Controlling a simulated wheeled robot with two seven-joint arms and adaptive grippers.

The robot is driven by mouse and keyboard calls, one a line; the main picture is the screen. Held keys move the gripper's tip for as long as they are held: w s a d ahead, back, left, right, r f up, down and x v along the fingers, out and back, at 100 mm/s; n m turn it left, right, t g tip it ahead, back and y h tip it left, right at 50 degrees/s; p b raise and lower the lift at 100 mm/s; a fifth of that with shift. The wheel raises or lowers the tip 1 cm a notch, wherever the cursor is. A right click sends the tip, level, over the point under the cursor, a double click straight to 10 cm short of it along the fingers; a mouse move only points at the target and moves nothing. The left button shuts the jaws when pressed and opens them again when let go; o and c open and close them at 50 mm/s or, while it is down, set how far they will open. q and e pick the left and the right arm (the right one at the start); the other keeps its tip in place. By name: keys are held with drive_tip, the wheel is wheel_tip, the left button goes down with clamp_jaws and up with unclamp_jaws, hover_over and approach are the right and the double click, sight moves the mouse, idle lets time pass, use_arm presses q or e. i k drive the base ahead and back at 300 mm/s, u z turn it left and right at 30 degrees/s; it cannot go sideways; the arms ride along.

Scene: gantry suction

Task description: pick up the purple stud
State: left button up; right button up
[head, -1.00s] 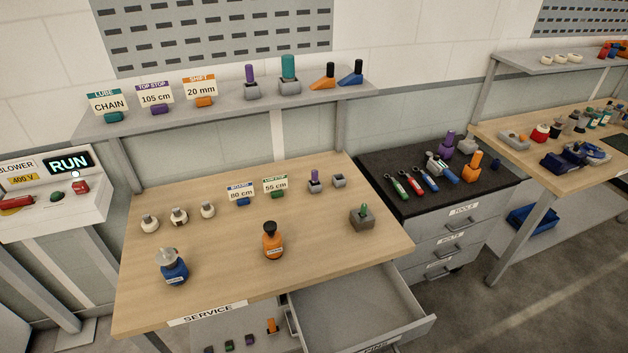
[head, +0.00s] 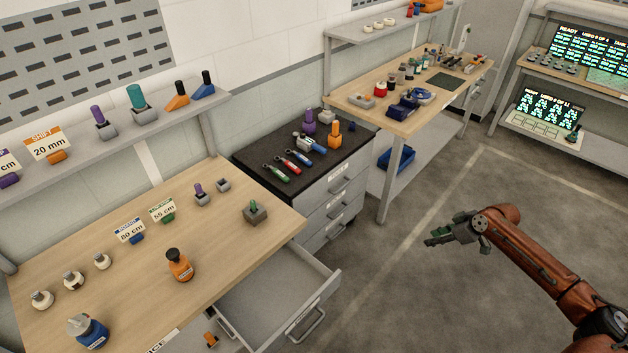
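Three purple upright pieces show in the head view, and I cannot tell for sure which is the stud. A small purple stud (head: 198,189) stands in a grey block on the service bench. A larger purple peg (head: 97,115) stands in a grey block on the shelf above. A purple piece (head: 309,121) stands at the back of the black-topped tool cabinet. My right gripper (head: 431,237) is over open floor at the right, far from all three. It appears empty; its finger gap is unclear. My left gripper is out of view.
The service bench (head: 150,220) also carries an orange bottle (head: 179,265), a blue bottle (head: 87,332), small signs, and a green-topped grey block (head: 254,211). An open drawer (head: 285,290) juts from its front. The tool cabinet (head: 262,152) stands beside it. The floor at right is clear.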

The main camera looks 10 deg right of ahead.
sight(199, 190)
drive_tip(key=u, duration=1.75)
drive_tip(key=i, duration=1.15)
drive_tip(key=z, duration=0.25)
